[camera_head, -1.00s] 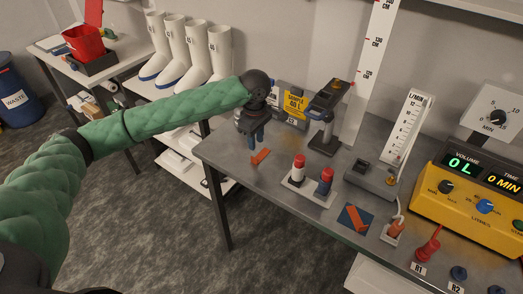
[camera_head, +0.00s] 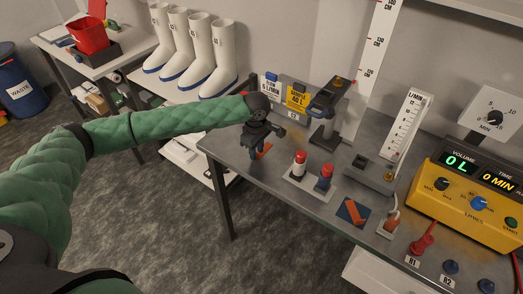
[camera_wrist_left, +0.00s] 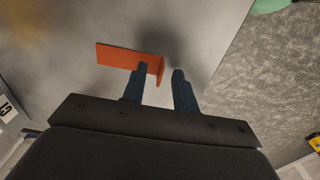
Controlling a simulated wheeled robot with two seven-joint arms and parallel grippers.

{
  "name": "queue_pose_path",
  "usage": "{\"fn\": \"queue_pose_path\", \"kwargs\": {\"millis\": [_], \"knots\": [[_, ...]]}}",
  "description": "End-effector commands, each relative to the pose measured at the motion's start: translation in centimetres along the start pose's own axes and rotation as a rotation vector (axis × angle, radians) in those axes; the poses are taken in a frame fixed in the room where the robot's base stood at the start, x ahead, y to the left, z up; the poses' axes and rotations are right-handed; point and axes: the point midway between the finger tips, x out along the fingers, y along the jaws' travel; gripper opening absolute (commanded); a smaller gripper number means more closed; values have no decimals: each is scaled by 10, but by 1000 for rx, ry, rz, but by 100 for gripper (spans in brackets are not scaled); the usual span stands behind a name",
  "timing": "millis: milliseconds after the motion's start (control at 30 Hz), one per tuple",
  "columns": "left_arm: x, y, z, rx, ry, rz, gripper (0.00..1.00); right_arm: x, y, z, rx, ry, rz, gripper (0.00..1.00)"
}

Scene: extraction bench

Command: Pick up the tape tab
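The orange tape tab (camera_head: 265,149) lies on the near left part of the grey bench, partly hidden by my left gripper (camera_head: 257,153) in the head view. In the left wrist view the tab (camera_wrist_left: 127,57) is a flat strip with a short raised end. My left gripper (camera_wrist_left: 160,78) is open, its two dark blue fingers apart. The raised end appears in the gap between the fingertips, closer to the left finger; I cannot tell whether they touch. My right gripper is not in view.
A black-headed stand (camera_head: 328,108) and yellow sign (camera_head: 297,97) are behind. A blue square with an orange strip (camera_head: 353,212) lies further right. The bench's left edge is close to the gripper.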

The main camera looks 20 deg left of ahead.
Motion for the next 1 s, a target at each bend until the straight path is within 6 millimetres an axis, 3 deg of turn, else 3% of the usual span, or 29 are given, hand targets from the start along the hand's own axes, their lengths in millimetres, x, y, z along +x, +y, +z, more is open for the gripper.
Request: {"fn": "queue_pose_path", "kwargs": {"millis": [133, 300, 767, 867, 1000], "knots": [[0, 0, 0, 0, 0, 0, 29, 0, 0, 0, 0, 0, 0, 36], [0, 0, 0, 0, 0, 0, 0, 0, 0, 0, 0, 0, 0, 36], [-2, 0, 0, 0, 1, 0, 0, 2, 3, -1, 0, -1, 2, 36], [-9, 1, 0, 0, 1, 2, 0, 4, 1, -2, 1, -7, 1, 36], [-30, 1, 0, 0, 0, 3, 0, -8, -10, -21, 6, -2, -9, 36]]}}
